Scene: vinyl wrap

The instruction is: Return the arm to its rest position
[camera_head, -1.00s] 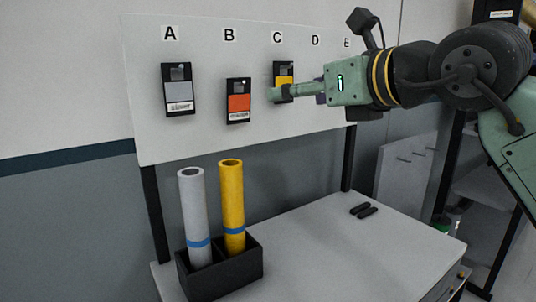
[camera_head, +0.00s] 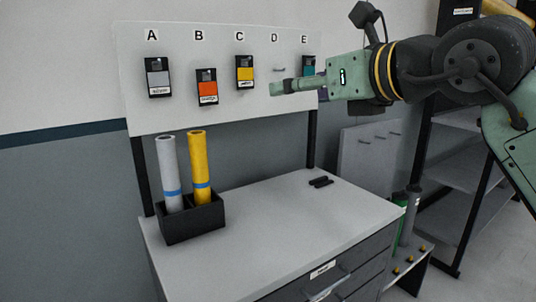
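My gripper (camera_head: 283,87) is at the end of my green and black arm on the right side of the picture. It points left, in front of the white board (camera_head: 220,110) near letter D. I see its fingers nearly edge-on, so I cannot tell their opening. No held object shows. My arm is stretched out level from the right edge, above the table.
The board carries a grey (camera_head: 158,77), an orange (camera_head: 206,87), a yellow (camera_head: 244,72) and a teal swatch (camera_head: 308,67). A black holder (camera_head: 195,222) on the table (camera_head: 280,245) holds a grey roll (camera_head: 169,170) and a yellow roll (camera_head: 200,165). Shelves (camera_head: 460,180) stand right.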

